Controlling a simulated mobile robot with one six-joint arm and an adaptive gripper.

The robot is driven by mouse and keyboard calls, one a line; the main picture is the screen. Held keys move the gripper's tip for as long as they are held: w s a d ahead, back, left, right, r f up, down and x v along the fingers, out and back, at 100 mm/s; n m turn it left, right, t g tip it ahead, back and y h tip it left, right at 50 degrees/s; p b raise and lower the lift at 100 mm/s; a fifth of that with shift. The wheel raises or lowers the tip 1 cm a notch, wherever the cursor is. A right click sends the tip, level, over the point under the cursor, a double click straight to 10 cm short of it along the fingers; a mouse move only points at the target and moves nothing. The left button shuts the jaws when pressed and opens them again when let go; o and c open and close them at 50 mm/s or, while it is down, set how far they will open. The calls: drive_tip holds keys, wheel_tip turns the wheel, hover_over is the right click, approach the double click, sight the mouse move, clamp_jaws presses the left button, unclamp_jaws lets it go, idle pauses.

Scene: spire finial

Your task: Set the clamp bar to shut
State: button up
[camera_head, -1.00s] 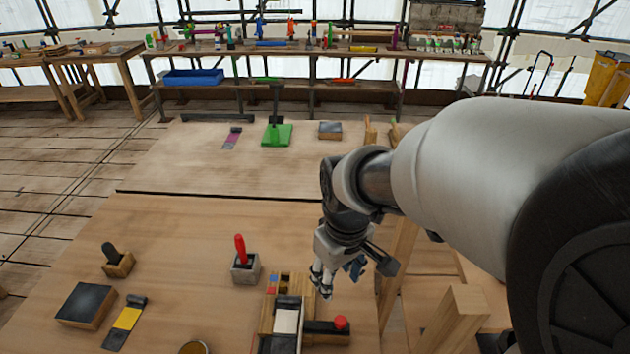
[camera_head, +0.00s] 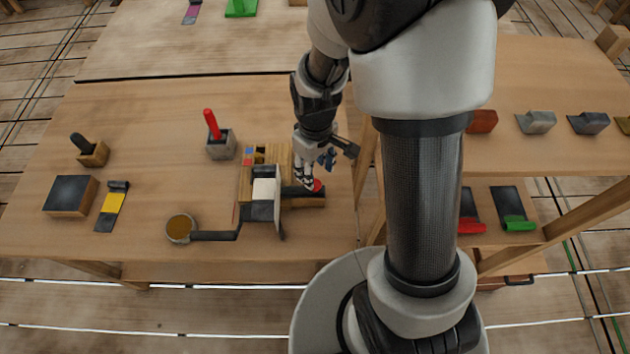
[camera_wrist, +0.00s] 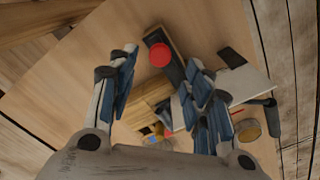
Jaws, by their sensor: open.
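A wooden fixture on the workbench holds a white pad (camera_head: 264,189). A dark bar (camera_head: 300,202) with a red knob (camera_head: 318,185) extends right from it; it looks like the clamp bar, but I cannot tell its setting. My gripper (camera_head: 305,183) points down beside the knob and partly hides the bar. In the wrist view, my open gripper (camera_wrist: 164,57) has its fingers on either side of the red knob (camera_wrist: 160,55). Nothing is between the pads that I can see as gripped. Whether the fingertips are at knob height is unclear.
A thin pale plate (camera_head: 279,205) stands upright at the fixture's front. A round pot (camera_head: 180,229) with a dark handle lies left of it. A red-handled tool (camera_head: 212,125) stands in a grey block behind.

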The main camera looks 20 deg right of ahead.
sight(316, 183)
wheel_tip(316, 183, down, 6)
drive_tip(key=shift+f+b, duration=0.1)
drive_tip(key=shift+b, duration=0.6)
drive_tip(key=shift+c, duration=0.2)
clamp_jaws()
